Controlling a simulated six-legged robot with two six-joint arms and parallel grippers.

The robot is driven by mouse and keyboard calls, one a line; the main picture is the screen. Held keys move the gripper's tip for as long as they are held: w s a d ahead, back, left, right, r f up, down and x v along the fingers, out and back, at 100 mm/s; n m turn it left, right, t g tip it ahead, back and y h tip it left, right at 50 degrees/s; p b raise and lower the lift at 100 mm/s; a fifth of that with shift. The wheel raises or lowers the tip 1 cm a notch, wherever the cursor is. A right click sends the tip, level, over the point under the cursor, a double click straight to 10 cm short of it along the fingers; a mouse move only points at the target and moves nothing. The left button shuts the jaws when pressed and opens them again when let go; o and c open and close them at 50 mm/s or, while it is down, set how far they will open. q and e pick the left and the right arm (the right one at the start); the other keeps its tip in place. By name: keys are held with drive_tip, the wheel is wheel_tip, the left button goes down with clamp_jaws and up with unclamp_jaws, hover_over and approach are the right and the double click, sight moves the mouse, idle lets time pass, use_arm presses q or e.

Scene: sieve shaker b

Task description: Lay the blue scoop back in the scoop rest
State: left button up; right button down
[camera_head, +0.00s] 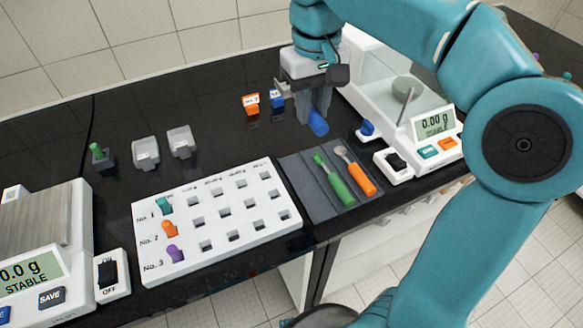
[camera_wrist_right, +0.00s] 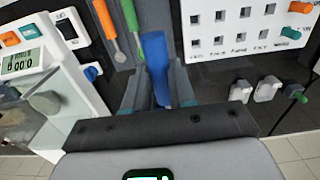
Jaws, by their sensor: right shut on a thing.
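The blue scoop (camera_head: 318,123) is held in my right gripper (camera_head: 314,110), with its blue part pointing down. In the right wrist view the blue scoop (camera_wrist_right: 155,55) lies between the two fingers of my right gripper (camera_wrist_right: 160,88). The grey scoop rest (camera_head: 296,172) lies on the bench, nearer the front edge than the gripper. A green scoop (camera_head: 338,185) and an orange scoop (camera_head: 360,175) lie side by side in it, and its left part is bare. My right gripper is above the bench behind the rest. My left gripper is not in view.
A white rack (camera_head: 215,250) with coloured pegs stands left of the rest. A balance (camera_head: 440,150) and a switch box (camera_head: 393,163) stand right of it. Orange (camera_head: 251,104) and blue (camera_head: 277,99) small items stand behind. Another balance (camera_head: 55,215) is far left.

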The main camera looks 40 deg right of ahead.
drive_tip(key=shift+s+f, duration=0.15)
drive_tip(key=shift+f, duration=0.05)
drive_tip(key=b, duration=0.3)
hover_over(309, 188)
wheel_tip(309, 188, down, 15)
drive_tip(key=shift+f, duration=0.15)
wheel_tip(309, 188, down, 4)
drive_tip(key=shift+a+r, duration=0.1)
drive_tip(key=shift+r, duration=0.15)
drive_tip(key=shift+f, duration=0.45)
drive_tip(key=shift+r, duration=0.1)
